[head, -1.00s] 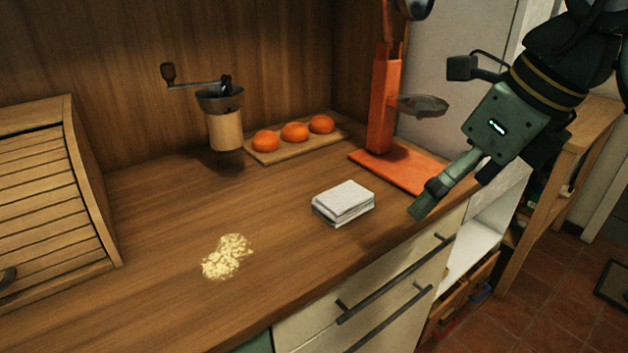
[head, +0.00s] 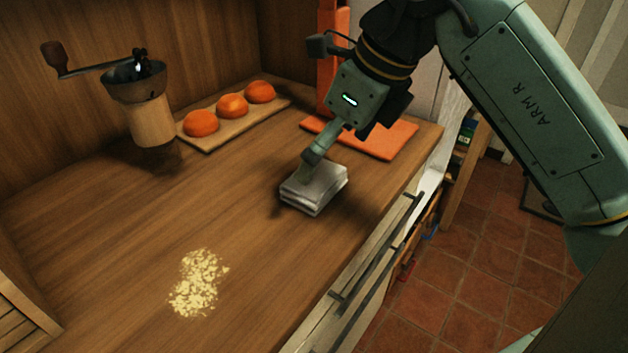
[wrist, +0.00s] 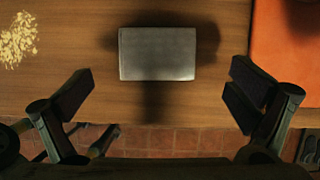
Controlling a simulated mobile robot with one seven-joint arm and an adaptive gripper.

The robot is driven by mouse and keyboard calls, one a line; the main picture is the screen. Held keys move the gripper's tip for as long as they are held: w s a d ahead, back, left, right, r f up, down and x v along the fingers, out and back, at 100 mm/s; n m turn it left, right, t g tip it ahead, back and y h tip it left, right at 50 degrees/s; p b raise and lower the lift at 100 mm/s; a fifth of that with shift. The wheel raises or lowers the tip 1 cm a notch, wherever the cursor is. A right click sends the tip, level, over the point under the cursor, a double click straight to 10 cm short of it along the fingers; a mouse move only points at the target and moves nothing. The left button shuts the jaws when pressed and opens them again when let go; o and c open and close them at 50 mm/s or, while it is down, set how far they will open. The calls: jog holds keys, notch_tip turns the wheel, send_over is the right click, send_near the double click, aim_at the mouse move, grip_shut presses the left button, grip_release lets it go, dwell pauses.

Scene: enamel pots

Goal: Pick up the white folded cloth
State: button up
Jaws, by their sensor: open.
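The white folded cloth (head: 314,190) lies flat on the wooden counter near its front edge, as a small stacked rectangle. In the wrist view the cloth (wrist: 158,54) is ahead of the fingers and roughly centred between them. My gripper (head: 308,176) is above the cloth in the head view, pointing down, and one finger covers part of its back left side. In the wrist view my gripper (wrist: 158,95) has its two fingers wide apart with nothing between them. The exact height above the cloth is hard to tell.
The orange stand's base (head: 376,138) is just behind and right of the cloth. A board (head: 214,137) with three orange buns (head: 232,106) and a hand grinder (head: 150,115) stand at the back. Yellow crumbs (head: 198,283) lie to the front left. The counter left of the cloth is clear.

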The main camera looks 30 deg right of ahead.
aim_at(315, 177)
jog(key=x, duration=0.5)
jog(key=shift+a+p, duration=0.25)
jog(key=shift+p, duration=0.05)
jog(key=shift+c, duration=0.4)
jog(key=c, duration=1.1)
